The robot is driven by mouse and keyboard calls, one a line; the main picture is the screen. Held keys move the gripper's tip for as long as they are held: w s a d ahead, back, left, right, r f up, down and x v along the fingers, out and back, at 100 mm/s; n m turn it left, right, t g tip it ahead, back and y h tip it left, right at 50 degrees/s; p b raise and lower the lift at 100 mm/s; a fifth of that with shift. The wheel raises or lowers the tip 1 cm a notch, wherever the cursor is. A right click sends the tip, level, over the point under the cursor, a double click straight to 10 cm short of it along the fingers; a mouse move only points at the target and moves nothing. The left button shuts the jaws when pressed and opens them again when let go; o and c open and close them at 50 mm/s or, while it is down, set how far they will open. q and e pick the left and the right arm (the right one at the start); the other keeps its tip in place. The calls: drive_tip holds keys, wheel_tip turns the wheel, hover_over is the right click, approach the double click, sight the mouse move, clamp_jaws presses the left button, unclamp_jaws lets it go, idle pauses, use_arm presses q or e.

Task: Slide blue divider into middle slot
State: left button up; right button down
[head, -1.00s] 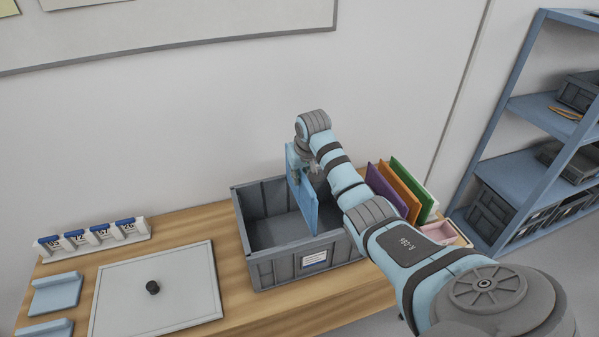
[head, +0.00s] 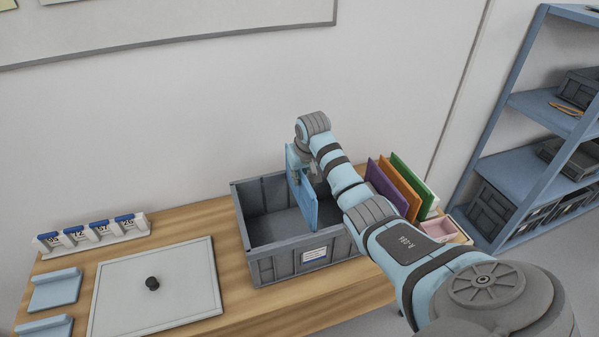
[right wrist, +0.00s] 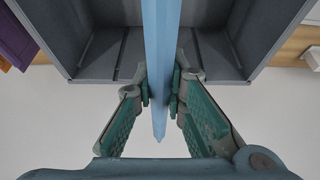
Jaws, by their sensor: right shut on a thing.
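The blue divider (head: 301,191) stands upright in the middle part of the grey crate (head: 302,270), its upper part above the rim. My right gripper (head: 298,177) is shut on the divider near its top edge; the arm partly hides it. In the right wrist view the gripper (right wrist: 160,88) pinches the blue divider (right wrist: 162,50) between green pads, and the crate (right wrist: 75,30) lies beyond it with ribs on its wall. I cannot tell whether the divider's lower edge is seated in the slot. My left gripper is not in view.
Purple, orange and green dividers (head: 399,189) stand in a rack right of the crate, near a pink tray (head: 438,230). A grey lid with a black knob (head: 152,283) lies at left. Numbered tags (head: 90,233) stand behind it. A wall is close behind.

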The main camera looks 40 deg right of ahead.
sight(300, 190)
drive_tip(key=shift+f+b, duration=1.3)
drive_tip(key=shift+f, duration=1.95)
wheel_tip(300, 190, down, 9)
drive_tip(key=b, duration=0.5)
drive_tip(key=shift+r, duration=0.2)
drive_tip(key=c, duration=1.6)
unclamp_jaws()
drive_tip(key=shift+o, duration=0.2)
drive_tip(key=shift+r, duration=0.1)
